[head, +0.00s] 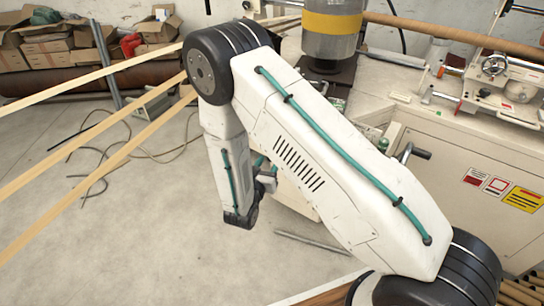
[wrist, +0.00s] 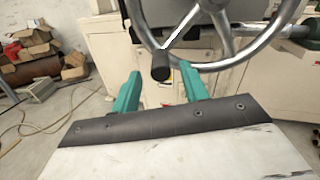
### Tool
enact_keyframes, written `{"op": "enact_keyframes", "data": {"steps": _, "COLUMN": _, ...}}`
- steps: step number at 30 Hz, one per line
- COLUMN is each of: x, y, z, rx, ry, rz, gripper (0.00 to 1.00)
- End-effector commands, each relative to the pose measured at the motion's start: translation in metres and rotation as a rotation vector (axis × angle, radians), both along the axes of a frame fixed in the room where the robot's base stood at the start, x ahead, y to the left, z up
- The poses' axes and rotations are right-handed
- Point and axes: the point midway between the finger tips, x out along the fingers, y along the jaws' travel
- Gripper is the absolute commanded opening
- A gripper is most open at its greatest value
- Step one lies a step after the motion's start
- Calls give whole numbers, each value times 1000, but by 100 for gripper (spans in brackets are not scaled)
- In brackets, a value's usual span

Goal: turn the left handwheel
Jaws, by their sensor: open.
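The handwheel (wrist: 206,65) fills the top of the wrist view. It is a silver spoked wheel with a dark cylindrical handle (wrist: 160,66) pointing toward me. My gripper (wrist: 159,72) is open, with its two teal fingers below the wheel, one to each side of the handle as seen here. The fingers look empty, and I cannot tell how far the handle is from them in depth.
The cream machine cabinet (head: 465,150) stands at the right with a crank handle (head: 412,152) on it. Long wooden strips (head: 90,165) cross the left side. Cables (head: 95,155) lie on the otherwise open floor, and cardboard boxes (head: 45,48) are stacked behind.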

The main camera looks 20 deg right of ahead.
Motion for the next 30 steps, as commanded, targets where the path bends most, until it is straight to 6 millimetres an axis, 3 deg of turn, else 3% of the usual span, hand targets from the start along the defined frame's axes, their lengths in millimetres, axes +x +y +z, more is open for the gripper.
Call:
{"op": "enact_keyframes", "data": {"steps": 7, "x": 25, "y": -21, "z": 0, "rx": 1, "ry": 0, "rz": -3, "gripper": 44}}
{"op": "enact_keyframes", "data": {"steps": 17, "x": 30, "y": -25, "z": 0, "rx": 1, "ry": 0, "rz": -2, "gripper": 44}}
{"op": "enact_keyframes", "data": {"steps": 18, "x": 30, "y": -25, "z": 0, "rx": 1, "ry": 0, "rz": -2, "gripper": 42}}
{"op": "enact_keyframes", "data": {"steps": 23, "x": 30, "y": -25, "z": 0, "rx": 1, "ry": -1, "rz": -2, "gripper": 0}}
{"op": "enact_keyframes", "data": {"steps": 30, "x": 30, "y": -21, "z": 1, "rx": 9, "ry": -7, "rz": 2, "gripper": 0}}
